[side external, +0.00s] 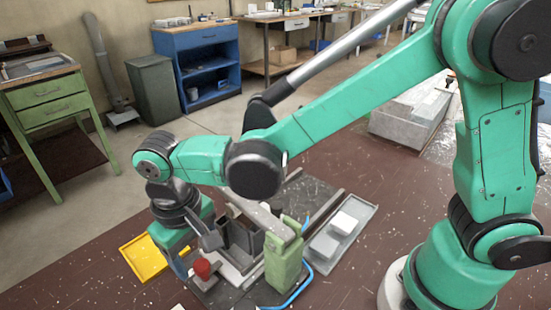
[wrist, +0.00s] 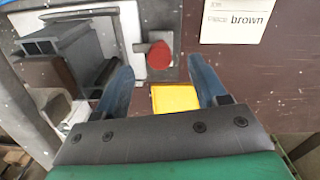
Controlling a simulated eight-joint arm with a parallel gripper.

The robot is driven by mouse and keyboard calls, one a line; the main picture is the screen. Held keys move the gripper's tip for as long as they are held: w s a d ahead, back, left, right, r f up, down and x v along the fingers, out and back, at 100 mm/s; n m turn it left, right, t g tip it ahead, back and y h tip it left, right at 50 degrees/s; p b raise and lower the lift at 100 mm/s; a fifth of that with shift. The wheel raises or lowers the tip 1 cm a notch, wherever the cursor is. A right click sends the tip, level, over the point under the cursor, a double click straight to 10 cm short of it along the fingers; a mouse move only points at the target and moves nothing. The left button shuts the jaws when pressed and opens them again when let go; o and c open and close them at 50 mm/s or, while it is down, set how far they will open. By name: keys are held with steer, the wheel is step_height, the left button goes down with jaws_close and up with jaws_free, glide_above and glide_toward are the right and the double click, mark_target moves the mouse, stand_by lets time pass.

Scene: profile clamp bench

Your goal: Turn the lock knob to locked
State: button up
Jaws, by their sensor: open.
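The red lock knob (wrist: 159,55) is round and sits at the end of a short grey bar in the wrist view. It also shows in the side view as a red knob (side external: 203,269) at the front of the clamp fixture (side external: 240,240). My gripper (wrist: 161,76) is open, with its two blue fingers apart and nothing between them. In the image the knob lies between and just beyond the fingertips; I cannot tell the height gap. In the side view my gripper (side external: 182,264) hangs just left of the knob. The knob's markings cannot be read.
A dark grey profile (wrist: 68,48) and a brown one (wrist: 42,85) are left of the knob. A yellow tray (side external: 140,264) lies left of the fixture. A green block (side external: 284,262) and a grey tray (side external: 362,218) are to its right.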

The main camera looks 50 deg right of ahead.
mark_target(200, 266)
steer(key=shift+r, duration=1.7)
steer(key=d+r+m+t+y, duration=0.1)
steer(key=d+r+t+y, duration=0.1)
steer(key=d+r+t, duration=0.35)
steer(key=s+d+f+t+h, duration=0.1)
steer(key=s+d, duration=0.1)
steer(key=d, duration=1.1)
steer(key=shift+s+d+f+m+t+h, duration=0.15)
steer(key=shift+s+f+m+t+h, duration=0.15)
steer(key=shift+s+t, duration=0.1)
